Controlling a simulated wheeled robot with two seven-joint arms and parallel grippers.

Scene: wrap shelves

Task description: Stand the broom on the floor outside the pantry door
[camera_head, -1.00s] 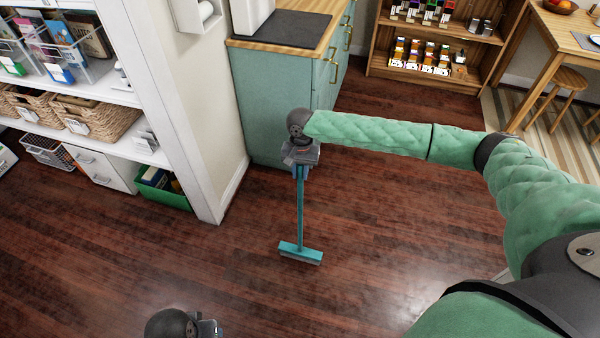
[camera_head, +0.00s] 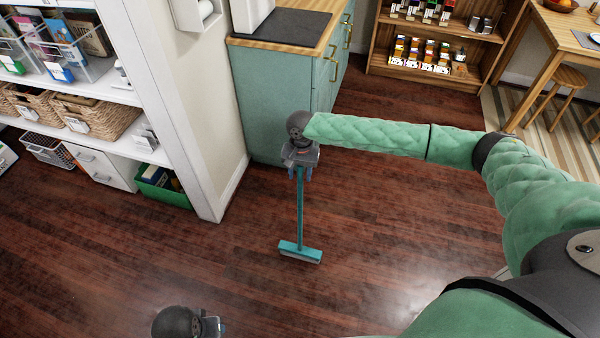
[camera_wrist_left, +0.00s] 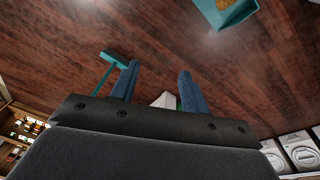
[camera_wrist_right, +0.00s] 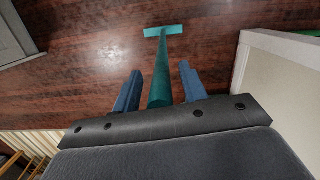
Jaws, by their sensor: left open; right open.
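The teal broom (camera_head: 300,215) stands upright on the dark wood floor, its head (camera_head: 300,252) down, just outside the white pantry door frame and in front of the green cabinet. My right gripper (camera_head: 299,172) is at the upper part of the broom's handle. In the right wrist view the handle (camera_wrist_right: 161,80) runs between the two open fingers (camera_wrist_right: 160,92), with gaps on both sides. The top of the handle is hidden by the gripper. My left gripper (camera_wrist_left: 157,85) is open and empty above the floor; the broom (camera_wrist_left: 108,72) shows beyond it in the left wrist view.
Pantry shelves with baskets (camera_head: 95,115) and a green bin (camera_head: 165,188) are at the left. The green cabinet (camera_head: 275,110) stands close behind the broom. The floor right of the broom is clear.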

